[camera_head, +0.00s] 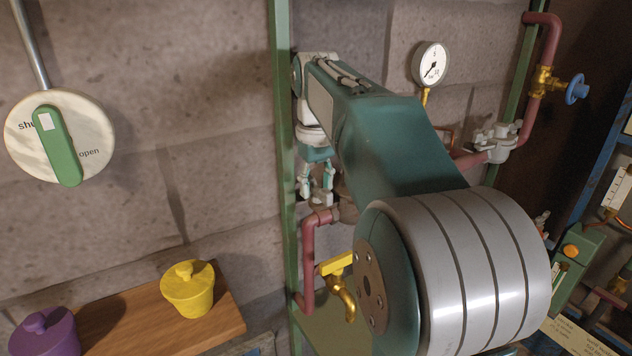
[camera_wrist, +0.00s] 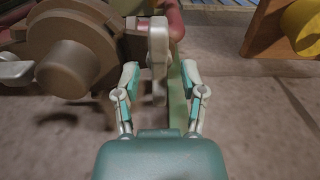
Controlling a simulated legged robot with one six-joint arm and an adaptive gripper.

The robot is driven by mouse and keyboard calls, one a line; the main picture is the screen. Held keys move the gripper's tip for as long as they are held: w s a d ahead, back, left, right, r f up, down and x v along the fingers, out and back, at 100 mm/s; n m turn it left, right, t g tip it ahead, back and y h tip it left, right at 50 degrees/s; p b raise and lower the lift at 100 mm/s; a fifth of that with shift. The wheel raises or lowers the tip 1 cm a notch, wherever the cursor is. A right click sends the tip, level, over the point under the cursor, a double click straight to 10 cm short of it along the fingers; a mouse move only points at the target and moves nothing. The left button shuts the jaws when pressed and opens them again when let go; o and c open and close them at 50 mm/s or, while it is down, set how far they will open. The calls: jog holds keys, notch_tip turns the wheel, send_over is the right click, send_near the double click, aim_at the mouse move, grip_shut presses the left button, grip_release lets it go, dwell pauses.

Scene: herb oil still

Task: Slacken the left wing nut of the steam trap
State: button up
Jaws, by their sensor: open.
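The steam trap (camera_wrist: 75,50) is a round brown body with a thick boss, at the upper left of the wrist view. A pale wing nut (camera_wrist: 158,40) stands at its right side, one wing upright between my fingers. Another pale wing nut (camera_wrist: 14,72) sits at the trap's far left in that view. My gripper (camera_wrist: 160,76) is open, with one finger on each side of the nearer wing nut and gaps showing. In the head view my gripper (camera_head: 316,188) points down at the trap, whose body (camera_head: 345,208) is mostly hidden behind my arm.
A green frame post (camera_head: 283,150) stands just left of my gripper. A red pipe (camera_head: 308,255) and a yellow-handled tap (camera_head: 337,264) are below. A shelf (camera_head: 140,318) with yellow and purple pots and a green-handled dial (camera_head: 60,140) are at left.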

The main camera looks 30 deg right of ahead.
aim_at(316, 182)
notch_tip(316, 182, up, 12)
dwell(0.6)
jog(key=shift+w, duration=0.1)
